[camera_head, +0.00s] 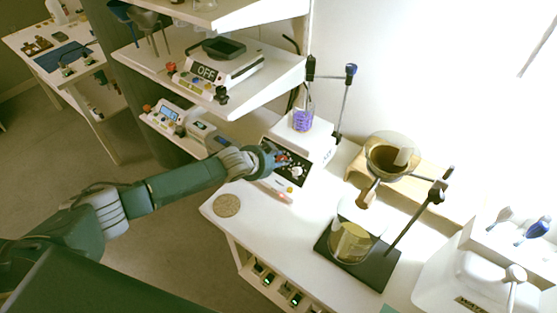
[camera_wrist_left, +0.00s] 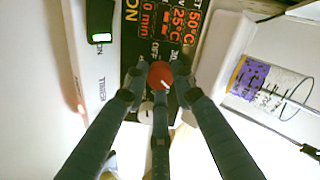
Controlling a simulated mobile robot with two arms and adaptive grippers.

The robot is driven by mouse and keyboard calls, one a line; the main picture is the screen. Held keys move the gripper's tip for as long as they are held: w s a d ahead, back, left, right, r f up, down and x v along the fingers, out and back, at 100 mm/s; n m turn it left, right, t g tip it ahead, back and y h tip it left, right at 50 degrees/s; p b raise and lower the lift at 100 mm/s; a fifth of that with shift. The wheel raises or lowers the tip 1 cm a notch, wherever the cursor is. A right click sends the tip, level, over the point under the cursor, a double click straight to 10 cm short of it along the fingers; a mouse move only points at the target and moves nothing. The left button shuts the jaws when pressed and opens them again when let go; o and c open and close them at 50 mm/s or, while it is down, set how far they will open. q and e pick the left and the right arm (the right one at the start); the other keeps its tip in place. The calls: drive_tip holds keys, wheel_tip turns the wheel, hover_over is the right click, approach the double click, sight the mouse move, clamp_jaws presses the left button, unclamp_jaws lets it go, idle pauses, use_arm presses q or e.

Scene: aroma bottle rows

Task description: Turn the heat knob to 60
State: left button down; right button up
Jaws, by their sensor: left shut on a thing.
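The heater (camera_head: 318,143) stands at the back of the white bench in the head view, with a beaker of purple liquid (camera_head: 302,119) on top. Its black front panel (camera_wrist_left: 168,30) fills the upper middle of the left wrist view, with readouts of 50°C, 25°C and ON. A red knob (camera_wrist_left: 159,75) with a white pointer mark sits below the readouts. My left gripper (camera_wrist_left: 152,82) is shut on this red knob, its dark fingers around it. In the head view, my left gripper (camera_head: 277,160) reaches the panel from the left. My right gripper is not in view.
A shelf with a second heater reading OFF (camera_head: 217,70) hangs behind my left arm. A round cork mat (camera_head: 227,205) lies near the bench's left edge. A stand with a black base (camera_head: 375,275), a glass vessel (camera_head: 352,243) and a funnel (camera_head: 390,157) stands to the right.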

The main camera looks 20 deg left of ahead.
use_arm(q)
drive_tip(key=shift+w+r+m, duration=0.1)
drive_tip(key=shift+r+m, duration=0.05)
drive_tip(key=shift+m, duration=1.85)
drive_tip(key=c, duration=1.4)
unclamp_jaws()
drive_tip(key=shift+d, duration=0.1)
drive_tip(key=shift+c, duration=0.2)
drive_tip(key=v, duration=1.2)
